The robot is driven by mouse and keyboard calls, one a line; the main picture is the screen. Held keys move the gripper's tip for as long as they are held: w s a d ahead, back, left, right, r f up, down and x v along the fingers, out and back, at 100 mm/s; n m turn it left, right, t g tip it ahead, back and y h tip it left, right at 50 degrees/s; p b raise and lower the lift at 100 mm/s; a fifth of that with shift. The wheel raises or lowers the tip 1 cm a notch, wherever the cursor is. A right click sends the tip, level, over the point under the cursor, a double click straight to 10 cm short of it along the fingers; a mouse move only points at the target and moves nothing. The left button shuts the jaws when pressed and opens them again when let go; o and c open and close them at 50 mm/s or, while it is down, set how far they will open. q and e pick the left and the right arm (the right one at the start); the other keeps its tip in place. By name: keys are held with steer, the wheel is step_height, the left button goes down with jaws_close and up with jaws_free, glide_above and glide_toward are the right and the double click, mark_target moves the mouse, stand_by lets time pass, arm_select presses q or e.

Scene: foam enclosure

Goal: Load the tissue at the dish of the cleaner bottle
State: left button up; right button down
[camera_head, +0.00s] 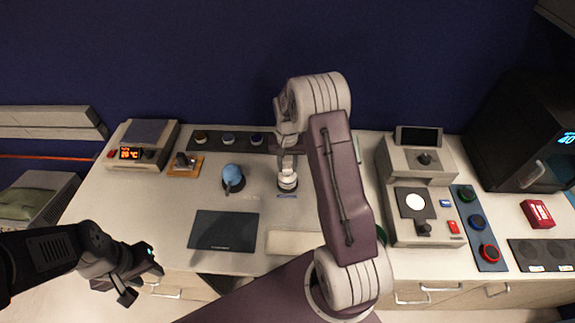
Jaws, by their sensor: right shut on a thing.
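A small whitish round bottle (288,184) with a dark band, seemingly the cleaner bottle, stands upright mid-bench with a blue label in front of it. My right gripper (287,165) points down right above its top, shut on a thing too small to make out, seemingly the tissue. The bottle's dish is mostly hidden under the gripper. Whether the held thing touches it I cannot tell. My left gripper (140,283) is open and empty, off the bench's front edge at lower left.
A blue bulb-shaped thing (232,177) stands left of the bottle. A dark flat pad (224,230) and a pale pad (292,242) lie in front. A dark strip (212,141) with round pots lies behind. A grey machine (420,190) stands right of my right arm.

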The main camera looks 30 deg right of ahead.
mark_target(288, 167)
stand_by(0.4)
step_height(288, 167, up, 7)
steer(key=p, duration=0.6)
steer(key=shift+r, duration=0.1)
stand_by(0.4)
